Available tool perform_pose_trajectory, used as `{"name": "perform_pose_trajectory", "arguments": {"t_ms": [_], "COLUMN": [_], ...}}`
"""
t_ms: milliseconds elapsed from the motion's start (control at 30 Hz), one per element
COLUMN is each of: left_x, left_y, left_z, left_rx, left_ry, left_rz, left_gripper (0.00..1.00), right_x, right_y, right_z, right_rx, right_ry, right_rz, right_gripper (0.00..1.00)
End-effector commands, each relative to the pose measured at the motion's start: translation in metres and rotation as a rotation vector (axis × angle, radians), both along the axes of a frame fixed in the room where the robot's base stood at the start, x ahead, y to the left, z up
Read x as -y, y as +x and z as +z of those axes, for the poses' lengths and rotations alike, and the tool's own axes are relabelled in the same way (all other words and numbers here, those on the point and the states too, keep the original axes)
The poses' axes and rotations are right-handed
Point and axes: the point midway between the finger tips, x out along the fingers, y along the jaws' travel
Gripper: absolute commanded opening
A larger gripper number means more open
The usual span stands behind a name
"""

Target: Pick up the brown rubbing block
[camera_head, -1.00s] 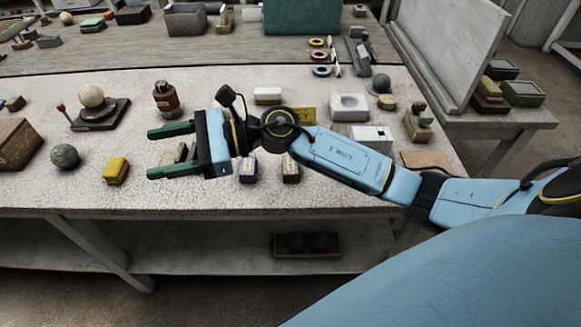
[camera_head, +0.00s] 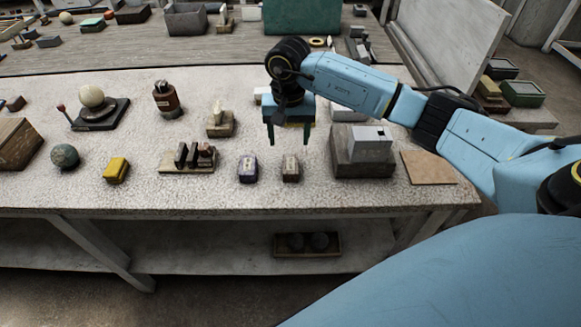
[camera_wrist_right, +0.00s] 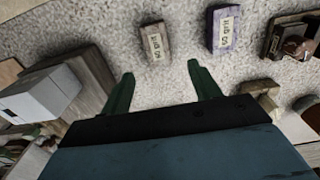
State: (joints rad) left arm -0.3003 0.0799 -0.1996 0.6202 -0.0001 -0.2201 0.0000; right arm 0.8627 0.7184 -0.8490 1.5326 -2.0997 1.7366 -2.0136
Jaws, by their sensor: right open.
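The brown rubbing block (camera_head: 291,168), a small block with a pale label on top, stands on the speckled bench (camera_head: 215,190) near its front edge. It also shows in the right wrist view (camera_wrist_right: 156,42), just beyond the fingertips. My right gripper (camera_head: 289,142) is open and empty, with its green fingers pointing down behind and above the block. In the wrist view the fingertips (camera_wrist_right: 160,72) stand apart and the block lies in line with the gap between them. My left gripper is not in view.
A purple labelled block (camera_head: 247,168) stands close left of the brown one. A dark stand with a pale block (camera_head: 345,163) is on the right. A rack of dark pieces (camera_head: 187,163) and a yellow block (camera_head: 116,170) stand to the left.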

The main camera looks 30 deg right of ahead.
Motion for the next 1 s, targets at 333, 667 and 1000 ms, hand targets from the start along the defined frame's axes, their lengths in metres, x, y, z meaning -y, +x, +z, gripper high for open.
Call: {"name": "perform_pose_trajectory", "arguments": {"t_ms": [333, 667, 1000], "left_x": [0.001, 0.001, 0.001], "left_y": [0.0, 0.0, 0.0], "left_z": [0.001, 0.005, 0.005], "left_rx": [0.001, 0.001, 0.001], "left_ry": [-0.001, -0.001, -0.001], "left_rz": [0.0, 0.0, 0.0], "left_gripper": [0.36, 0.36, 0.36], "right_x": [-0.001, -0.003, -0.002], "right_y": [-0.003, -0.011, -0.01], "right_z": [-0.034, -0.076, -0.078], "right_rx": [-0.002, 0.0, 0.002], "right_ry": [0.003, 0.004, 0.003], "right_rz": [0.0, 0.0, 0.0], "right_gripper": [0.62, 0.62, 0.53]}}
